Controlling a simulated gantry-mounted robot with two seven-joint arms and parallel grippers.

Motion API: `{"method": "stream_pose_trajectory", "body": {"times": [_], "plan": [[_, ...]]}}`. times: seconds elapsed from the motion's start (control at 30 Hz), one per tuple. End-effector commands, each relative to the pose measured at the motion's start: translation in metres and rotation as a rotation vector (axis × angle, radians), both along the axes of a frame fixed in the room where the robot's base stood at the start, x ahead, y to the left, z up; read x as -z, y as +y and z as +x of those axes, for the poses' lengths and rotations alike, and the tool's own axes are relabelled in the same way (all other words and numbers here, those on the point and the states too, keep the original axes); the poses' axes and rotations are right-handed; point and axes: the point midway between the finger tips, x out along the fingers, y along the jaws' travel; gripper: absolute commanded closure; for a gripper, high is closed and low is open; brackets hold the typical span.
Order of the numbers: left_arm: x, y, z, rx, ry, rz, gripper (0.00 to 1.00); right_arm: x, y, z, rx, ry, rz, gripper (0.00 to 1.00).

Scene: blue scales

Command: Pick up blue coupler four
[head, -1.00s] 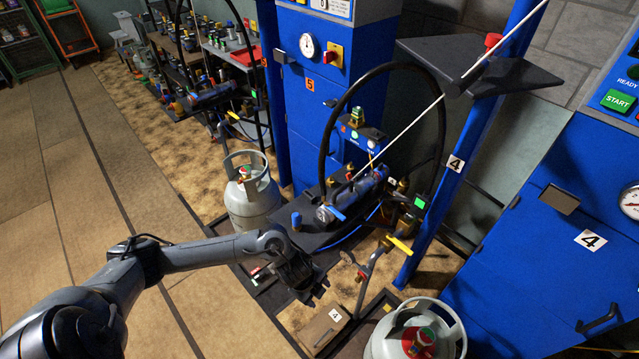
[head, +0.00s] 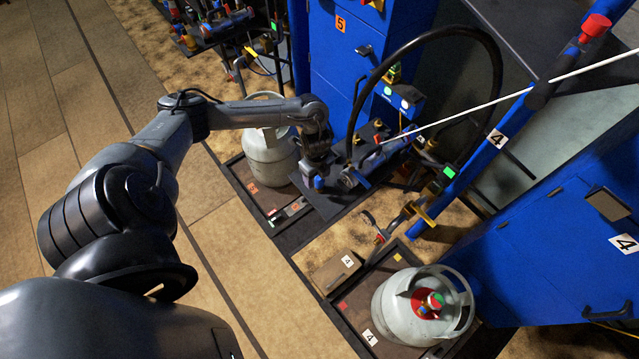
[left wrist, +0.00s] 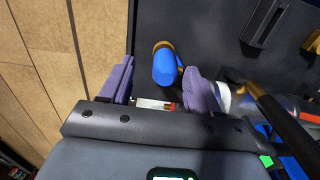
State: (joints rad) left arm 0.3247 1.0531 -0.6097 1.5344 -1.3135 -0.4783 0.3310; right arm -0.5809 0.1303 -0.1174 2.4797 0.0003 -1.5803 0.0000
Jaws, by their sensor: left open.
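The blue coupler (left wrist: 165,68) with a brass end stands on a dark shelf (left wrist: 205,25) in the left wrist view. In the head view the coupler (head: 319,183) shows just below my left gripper (head: 317,166), near the shelf's left end. My left gripper is open. In the left wrist view its two purple-grey fingers lie to either side of the coupler, with the coupler between and slightly beyond their tips. Whether a finger touches it, I cannot tell. My right gripper is out of view.
A black hose (head: 497,75) arches over the shelf, and a white rod (head: 470,122) slants across. A grey gas cylinder (head: 270,160) stands just left of my gripper; another cylinder (head: 395,303) stands on the scale at the front. Blue cabinets (head: 550,240) stand right.

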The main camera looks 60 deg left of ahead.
Motion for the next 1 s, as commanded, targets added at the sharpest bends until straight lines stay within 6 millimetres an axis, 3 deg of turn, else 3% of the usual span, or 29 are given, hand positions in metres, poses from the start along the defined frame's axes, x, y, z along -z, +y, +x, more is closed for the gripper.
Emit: {"method": "stream_pose_trajectory", "body": {"times": [0.17, 0.5, 0.87, 1.0], "plan": [[0.009, -0.001, 0.001, -0.002, 0.0, 0.0, 0.38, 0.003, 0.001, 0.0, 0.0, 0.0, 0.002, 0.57], [0.05, -0.004, 0.006, -0.002, -0.001, 0.0, 0.38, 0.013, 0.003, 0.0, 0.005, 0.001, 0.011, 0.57], [0.055, -0.004, 0.006, 0.0, -0.001, 0.001, 0.38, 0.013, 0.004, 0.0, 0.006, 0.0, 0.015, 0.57], [0.055, -0.004, 0.006, 0.0, -0.001, 0.001, 0.6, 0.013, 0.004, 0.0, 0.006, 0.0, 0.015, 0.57]]}}
